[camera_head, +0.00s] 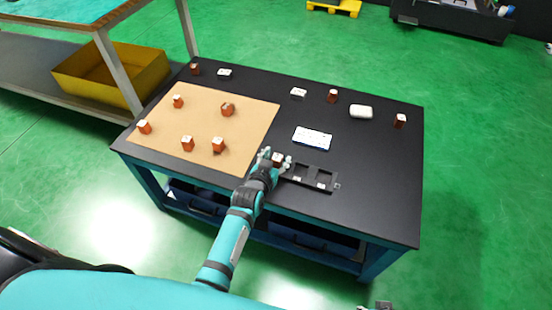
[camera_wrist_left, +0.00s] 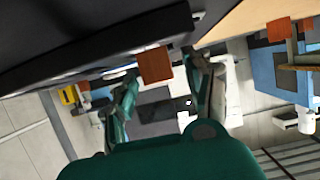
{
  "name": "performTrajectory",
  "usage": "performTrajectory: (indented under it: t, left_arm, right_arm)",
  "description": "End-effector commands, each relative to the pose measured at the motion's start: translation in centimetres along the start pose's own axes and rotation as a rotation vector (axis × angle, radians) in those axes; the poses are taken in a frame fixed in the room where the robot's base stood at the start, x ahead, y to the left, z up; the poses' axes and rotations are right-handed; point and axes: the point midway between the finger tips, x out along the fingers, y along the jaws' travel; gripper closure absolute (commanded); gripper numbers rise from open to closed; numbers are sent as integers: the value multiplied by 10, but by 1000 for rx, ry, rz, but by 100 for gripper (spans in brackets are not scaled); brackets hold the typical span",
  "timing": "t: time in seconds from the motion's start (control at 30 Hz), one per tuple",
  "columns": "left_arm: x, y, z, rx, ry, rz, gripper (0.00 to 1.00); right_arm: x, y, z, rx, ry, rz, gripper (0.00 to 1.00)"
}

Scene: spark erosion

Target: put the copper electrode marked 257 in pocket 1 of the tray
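My left gripper (camera_head: 275,158) is at the left end of the dark tray (camera_head: 311,178), its fingers on either side of a copper electrode (camera_head: 277,159). In the left wrist view the electrode (camera_wrist_left: 155,65) shows between the spread fingers (camera_wrist_left: 163,75), with a gap on its right side, so the gripper looks open. The electrode is at the tray's left end; whether it is seated in a pocket is hidden. Its number is not readable. Two tray pockets to the right look empty of electrodes. A small grey part at the bottom edge may be my right gripper (camera_head: 376,306).
Several other electrodes stand on the brown mat (camera_head: 252,125) and the black table (camera_head: 385,180). A white-and-blue label card (camera_head: 312,138) lies behind the tray, and a pale rounded block (camera_head: 361,112) farther back. The table's right front is clear.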

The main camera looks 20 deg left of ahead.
Motion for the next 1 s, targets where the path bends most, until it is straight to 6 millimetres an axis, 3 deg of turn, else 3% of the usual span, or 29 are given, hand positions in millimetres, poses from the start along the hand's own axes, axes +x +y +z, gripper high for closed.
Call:
performTrajectory:
  t: [0.37, 0.7, 1.0]
  left_arm:
    - [-7, 0, -3, 0, -1, 0, 48]
    - [-72, 0, -4, 1, -2, 0, 48]
    - [-116, 0, -3, 1, -1, 1, 48]
  right_arm:
    - [2, 0, 1, 0, 1, 0, 60]
    - [47, -2, 44, -7, -41, -4, 60]
    - [68, -4, 69, -11, -55, -6, 60]
